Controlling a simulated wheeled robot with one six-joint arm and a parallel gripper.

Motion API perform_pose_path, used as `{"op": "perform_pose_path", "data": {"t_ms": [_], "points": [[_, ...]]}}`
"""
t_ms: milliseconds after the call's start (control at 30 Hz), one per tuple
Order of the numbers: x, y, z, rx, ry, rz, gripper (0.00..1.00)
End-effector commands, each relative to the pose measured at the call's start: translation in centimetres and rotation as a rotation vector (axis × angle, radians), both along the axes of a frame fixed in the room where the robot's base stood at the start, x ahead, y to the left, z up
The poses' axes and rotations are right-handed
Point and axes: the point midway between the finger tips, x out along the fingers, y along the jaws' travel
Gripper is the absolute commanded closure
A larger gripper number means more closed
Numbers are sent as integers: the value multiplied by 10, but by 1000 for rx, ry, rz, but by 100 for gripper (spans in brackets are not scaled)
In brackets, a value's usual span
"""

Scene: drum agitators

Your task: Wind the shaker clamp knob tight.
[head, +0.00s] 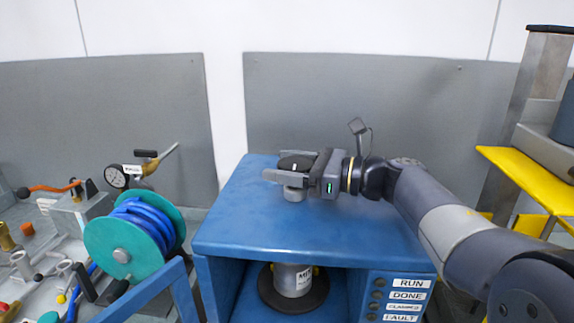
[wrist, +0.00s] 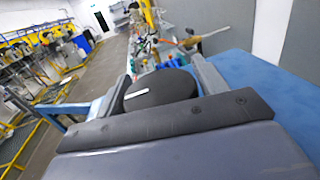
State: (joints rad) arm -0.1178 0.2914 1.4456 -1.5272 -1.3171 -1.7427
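The clamp knob (head: 295,163) is a dark round knob with a white mark, on a pale stem on top of the blue shaker cabinet (head: 235,228). In the wrist view the knob (wrist: 160,89) sits between the two grey fingers, with its white line toward the left. My gripper (head: 288,168) reaches in level from the right, one finger on the near side and one on the far side. The fingers appear to bear on the knob's sides with no clear gap. A can (head: 293,280) stands inside the cabinet, its top hidden.
A teal reel with blue hose (head: 122,250) and a dial gauge (head: 116,177) stand to the left. Labels including RUN and DONE (head: 408,283) are on the cabinet's front right. A yellow step (head: 530,178) is at the right. The blue top around the knob is clear.

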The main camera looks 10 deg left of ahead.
Motion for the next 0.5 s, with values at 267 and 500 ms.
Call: {"op": "perform_pose_path", "data": {"t_ms": [267,500], "points": [[0,0,0,0,0,0,56],[0,0,-1,0,0,-5,63]]}}
